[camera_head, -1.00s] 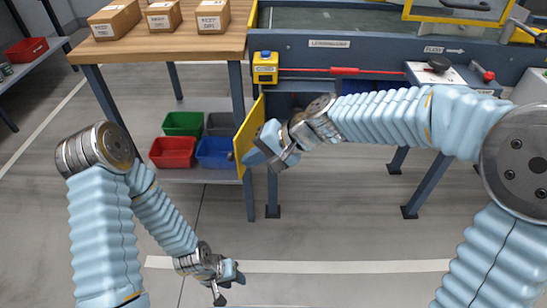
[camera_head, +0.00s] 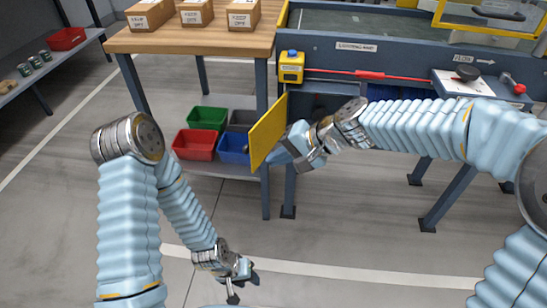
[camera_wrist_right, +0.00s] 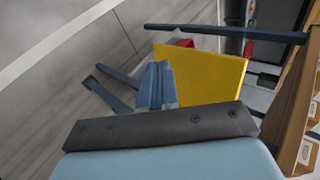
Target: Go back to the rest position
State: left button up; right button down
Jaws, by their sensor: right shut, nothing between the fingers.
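My left gripper (camera_head: 243,283) hangs low over the bare floor in the head view. Its fingers are spread apart and hold nothing. My right gripper (camera_head: 290,160) is shut and empty, close beside the yellow door panel (camera_head: 267,131) under the blue bench. Whether it touches the panel cannot be told. In the right wrist view the blue fingers (camera_wrist_right: 155,86) appear in front of the yellow panel (camera_wrist_right: 212,76). Both arms are bent in front of me.
A wooden table (camera_head: 222,44) with cardboard boxes stands at the back. Red (camera_head: 194,145), green (camera_head: 208,117) and blue (camera_head: 233,148) bins sit on its lower shelf. The blue bench (camera_head: 375,60) is behind my right arm. The floor around my left gripper is clear.

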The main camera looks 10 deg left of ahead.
jog(key=s+p+v, duration=0.1)
jog(key=v, duration=1)
jog(key=d+f+h, duration=0.2)
jog(key=d+f, duration=0.1)
jog(key=f, duration=0.8)
jog(key=d+f+h, duration=0.2)
jog(key=d+f, duration=0.1)
jog(key=f, duration=0.9)
pick_arm(q)
jog(key=shift+s+d+r+p, duration=0.2)
jog(key=shift+d+r+p, duration=0.1)
jog(key=shift+r, duration=0.2)
jog(key=shift+s+d+r+p, duration=0.15)
jog(key=shift+d+r+p, duration=0.15)
jog(key=shift+r, duration=0.15)
pick_arm(e)
jog(key=s+d+f, duration=0.2)
jog(key=s+f, duration=0.4)
jog(key=f, duration=0.3)
jog(key=s+d+f+g+h, duration=0.1)
jog(key=s+f, duration=0.6)
jog(key=f, duration=0.3)
jog(key=shift+s+d+n, duration=0.3)
jog(key=shift+d+n, duration=0.05)
jog(key=shift+n, duration=0.05)
pick_arm(q)
jog(key=shift+a, duration=0.1)
pick_arm(e)
jog(key=shift+a, duration=0.1)
